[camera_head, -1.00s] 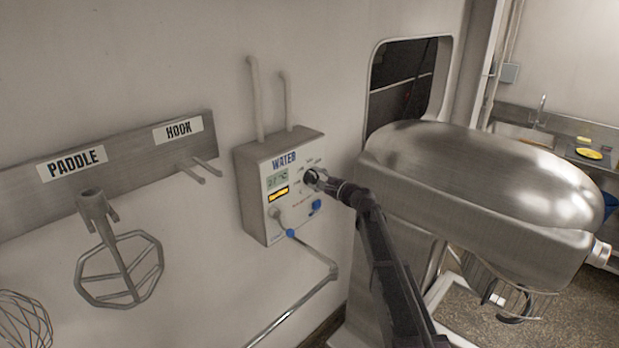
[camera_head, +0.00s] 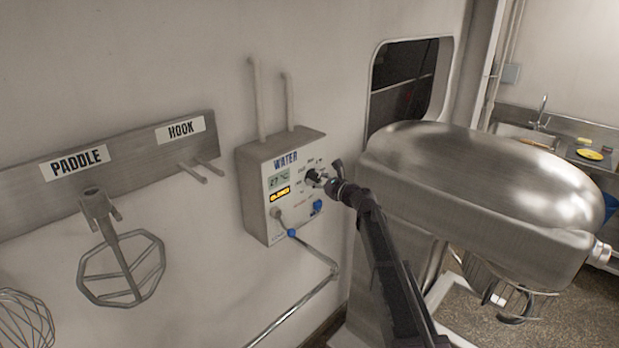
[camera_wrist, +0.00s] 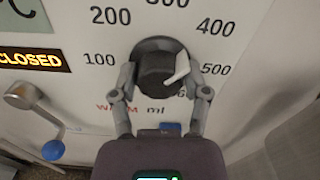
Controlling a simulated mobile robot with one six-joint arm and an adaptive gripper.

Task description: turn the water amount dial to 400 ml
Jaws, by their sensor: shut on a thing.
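The water amount dial (camera_wrist: 158,72) is a dark round knob with a white pointer on the water panel. The wrist view shows printed marks around it, including 100, 200, 400 and 500. The pointer slants up and right, toward the side with 400 and 500; its exact reading is hard to tell. My gripper (camera_wrist: 160,88) has one finger on each side of the knob and is shut on it. In the head view, my gripper (camera_head: 322,180) reaches the water box (camera_head: 256,207) from the right and partly hides the dial.
A display (camera_wrist: 32,60) reads CLOSED. A lever with a blue tip (camera_wrist: 54,150) is at lower left of the dial. A large metal mixer (camera_head: 480,190) stands close right of my arm. A paddle (camera_head: 122,268) hangs at left.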

